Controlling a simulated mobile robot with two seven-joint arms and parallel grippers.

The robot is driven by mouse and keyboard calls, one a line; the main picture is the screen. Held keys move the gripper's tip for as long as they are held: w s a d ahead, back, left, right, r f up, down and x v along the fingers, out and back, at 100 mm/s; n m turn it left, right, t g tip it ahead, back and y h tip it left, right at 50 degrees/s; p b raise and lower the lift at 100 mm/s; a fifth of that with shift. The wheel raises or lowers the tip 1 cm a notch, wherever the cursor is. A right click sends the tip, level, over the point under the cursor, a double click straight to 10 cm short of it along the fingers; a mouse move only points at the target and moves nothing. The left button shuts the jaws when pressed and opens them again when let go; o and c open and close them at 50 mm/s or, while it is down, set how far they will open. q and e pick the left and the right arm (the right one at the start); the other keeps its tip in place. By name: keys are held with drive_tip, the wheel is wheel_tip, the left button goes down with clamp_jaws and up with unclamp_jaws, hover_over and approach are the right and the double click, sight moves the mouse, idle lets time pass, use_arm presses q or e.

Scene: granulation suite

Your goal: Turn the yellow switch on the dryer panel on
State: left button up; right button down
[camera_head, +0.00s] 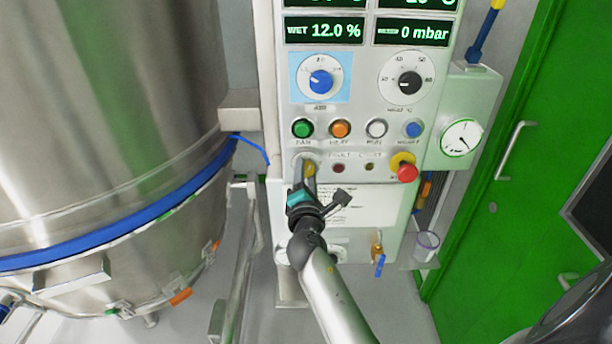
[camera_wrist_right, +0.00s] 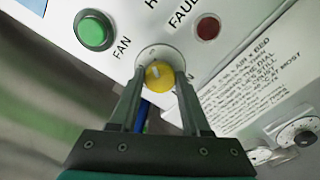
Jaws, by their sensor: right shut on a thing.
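The yellow switch (camera_head: 310,169) sits on the dryer panel (camera_head: 385,140), below the green FAN button (camera_head: 302,128). My right gripper (camera_head: 304,170) reaches up to it from below and partly covers it. In the right wrist view, the yellow switch (camera_wrist_right: 160,75) is a round knob with a pale mark, on a light round plate. The right gripper's fingers (camera_wrist_right: 160,80) stand on both sides of the knob and are shut on it. My left gripper cannot be made out in the head view.
A red button on a yellow base (camera_head: 406,170) is at the panel's right. Blue (camera_head: 321,82) and black dials (camera_head: 410,83) sit above. A steel vessel (camera_head: 110,130) stands left, a gauge (camera_head: 461,138) and green door (camera_head: 540,180) right.

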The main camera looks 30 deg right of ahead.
idle(0.4)
drive_tip(key=shift+c, duration=1.8)
unclamp_jaws()
